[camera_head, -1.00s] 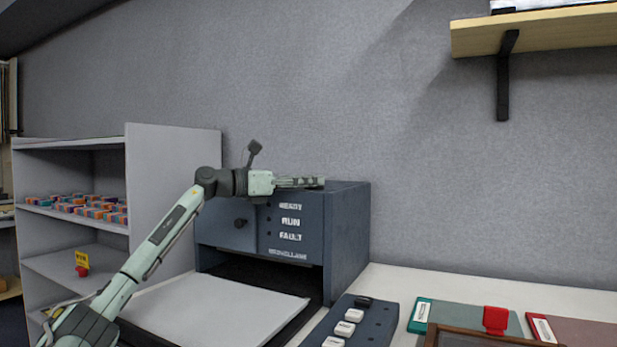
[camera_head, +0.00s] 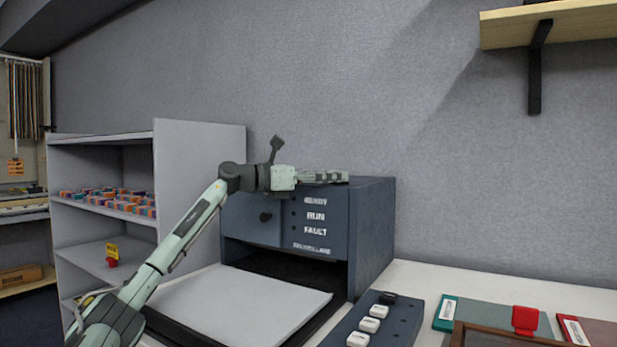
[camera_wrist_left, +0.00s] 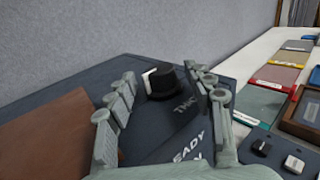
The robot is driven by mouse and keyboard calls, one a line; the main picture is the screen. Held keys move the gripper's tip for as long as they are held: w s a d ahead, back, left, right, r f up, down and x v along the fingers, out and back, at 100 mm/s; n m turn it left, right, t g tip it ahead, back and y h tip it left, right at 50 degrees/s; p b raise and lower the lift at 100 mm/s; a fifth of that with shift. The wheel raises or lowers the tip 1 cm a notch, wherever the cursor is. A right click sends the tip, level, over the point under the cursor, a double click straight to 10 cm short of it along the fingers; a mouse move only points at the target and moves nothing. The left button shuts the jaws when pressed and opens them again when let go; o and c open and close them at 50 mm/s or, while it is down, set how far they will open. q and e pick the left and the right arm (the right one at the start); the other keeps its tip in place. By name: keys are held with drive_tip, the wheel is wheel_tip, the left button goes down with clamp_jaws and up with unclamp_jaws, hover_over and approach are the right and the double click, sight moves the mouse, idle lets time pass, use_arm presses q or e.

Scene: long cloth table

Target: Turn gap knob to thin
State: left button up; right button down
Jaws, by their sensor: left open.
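The gap knob (camera_wrist_left: 161,84) is a black cylinder on top of the dark blue machine (camera_head: 372,230). White lettering that seems to begin "THIC" lies beside it, partly covered by a finger, and a white mark shows behind it. My left gripper (camera_head: 338,177) reaches in from the left, level with the machine's top. In the left wrist view its fingers (camera_wrist_left: 165,98) are open, one on each side of the knob; I cannot tell whether they touch it. The knob is not clear in the head view. My right gripper is not in view.
The machine's front has a small black knob (camera_head: 265,217) and READY, RUN and FAULT labels. A pale sheet (camera_head: 240,303) lies before its opening. A button panel (camera_head: 395,325), a green folder (camera_head: 490,313) and a red clip (camera_head: 525,320) are at right. A grey shelf (camera_head: 200,190) stands at left.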

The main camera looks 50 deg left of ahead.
use_arm(q)
drive_tip(key=v, duration=1.1)
drive_tip(key=shift+s, duration=0.2)
